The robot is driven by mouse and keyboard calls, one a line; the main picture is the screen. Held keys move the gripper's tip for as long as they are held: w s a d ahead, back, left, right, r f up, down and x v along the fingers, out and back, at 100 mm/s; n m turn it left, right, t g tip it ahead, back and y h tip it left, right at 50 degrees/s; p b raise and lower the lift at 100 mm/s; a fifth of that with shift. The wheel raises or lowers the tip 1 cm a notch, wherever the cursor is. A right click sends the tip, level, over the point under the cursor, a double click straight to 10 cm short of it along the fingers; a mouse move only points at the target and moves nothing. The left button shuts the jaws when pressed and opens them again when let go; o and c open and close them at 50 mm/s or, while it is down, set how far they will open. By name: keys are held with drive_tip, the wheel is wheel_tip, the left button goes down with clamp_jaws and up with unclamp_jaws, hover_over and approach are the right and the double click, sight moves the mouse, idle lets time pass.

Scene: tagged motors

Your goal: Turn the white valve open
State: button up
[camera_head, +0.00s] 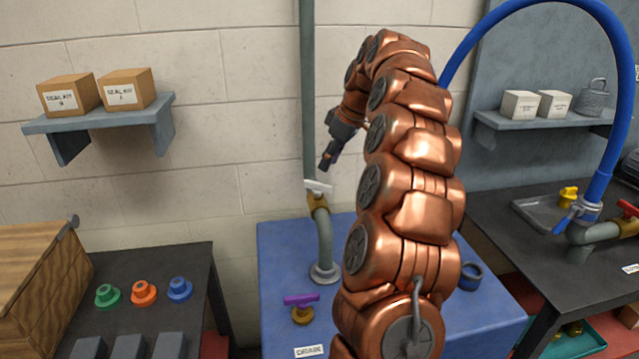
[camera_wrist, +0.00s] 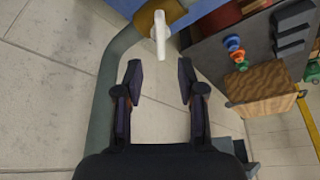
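The white valve handle (camera_head: 319,187) sits on a brass valve body (camera_head: 318,202) on a grey-green pipe above the blue bench. In the wrist view the white handle (camera_wrist: 160,35) shows at the top centre, beyond my fingertips, with the brass body (camera_wrist: 150,18) beside it. My gripper (camera_head: 325,163) is just above the handle in the head view, pointing down. In the wrist view my gripper (camera_wrist: 159,80) is open, its two dark fingers apart with nothing between them. The handle lies ahead of the gap, apart from the fingers.
A purple-handled valve (camera_head: 301,303) marked DRAIN stands on the blue bench (camera_head: 275,245). The vertical pipe (camera_head: 307,90) runs up the wall close to my gripper. A wall shelf (camera_head: 100,118) with two boxes is at left. A blue hose (camera_head: 610,120) arches at right.

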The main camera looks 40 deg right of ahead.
sight(318, 183)
drive_tip(key=shift+p+x, duration=0.65)
drive_tip(key=shift+x, duration=3.2)
clamp_jaws()
